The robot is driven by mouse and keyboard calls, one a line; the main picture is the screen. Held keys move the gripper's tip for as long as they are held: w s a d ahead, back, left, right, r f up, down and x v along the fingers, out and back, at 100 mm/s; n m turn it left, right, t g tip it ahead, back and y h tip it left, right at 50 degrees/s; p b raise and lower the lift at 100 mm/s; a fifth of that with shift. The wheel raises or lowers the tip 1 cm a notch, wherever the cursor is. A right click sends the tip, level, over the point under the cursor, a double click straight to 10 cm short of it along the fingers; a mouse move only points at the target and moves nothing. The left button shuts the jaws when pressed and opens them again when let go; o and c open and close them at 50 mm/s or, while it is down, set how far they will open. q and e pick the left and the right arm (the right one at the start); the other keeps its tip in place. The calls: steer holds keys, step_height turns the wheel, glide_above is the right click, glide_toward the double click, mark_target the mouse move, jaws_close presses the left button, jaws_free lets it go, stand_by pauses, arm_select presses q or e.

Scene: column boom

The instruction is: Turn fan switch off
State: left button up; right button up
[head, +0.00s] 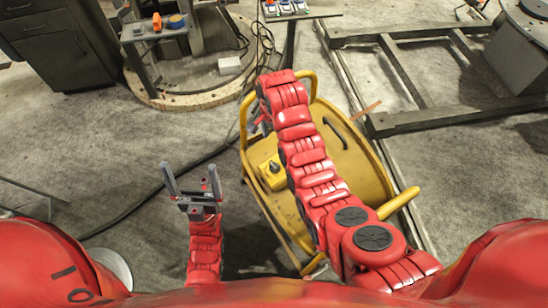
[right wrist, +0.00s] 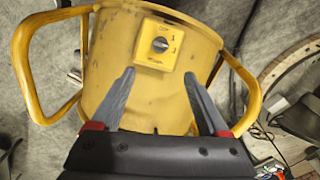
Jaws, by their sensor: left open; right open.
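The yellow drum fan (head: 352,165) stands on the floor in front of me, with tubular yellow handles. On its housing sits a yellow switch box (head: 271,173). The right wrist view shows the box (right wrist: 170,32) with a dark rotary knob (right wrist: 160,44) and small markings; I cannot tell which position it points to. My right gripper (right wrist: 159,73) is open and empty, its fingertips on either side of the box's lower edge in that view. The head view hides its fingers behind my right arm. My left gripper (head: 190,167) is open and empty, left of the fan.
A dark cable (head: 130,212) runs across the floor on the left. A round wooden-rimmed base (head: 190,98) and a small stand with an orange item (head: 157,22) are behind. A metal floor frame (head: 440,118) lies at the right. Bare floor shows at the left.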

steer(key=b, duration=0.7)
glide_above(274, 165)
step_height(274, 165, down, 10)
steer(key=shift+r, duration=0.2)
steer(key=shift+f+p, duration=0.25)
steer(key=shift+p, duration=0.55)
step_height(274, 165, down, 5)
steer(key=shift+r+p, duration=0.15)
steer(key=shift+p, duration=0.4)
steer(key=shift+f, duration=1.2)
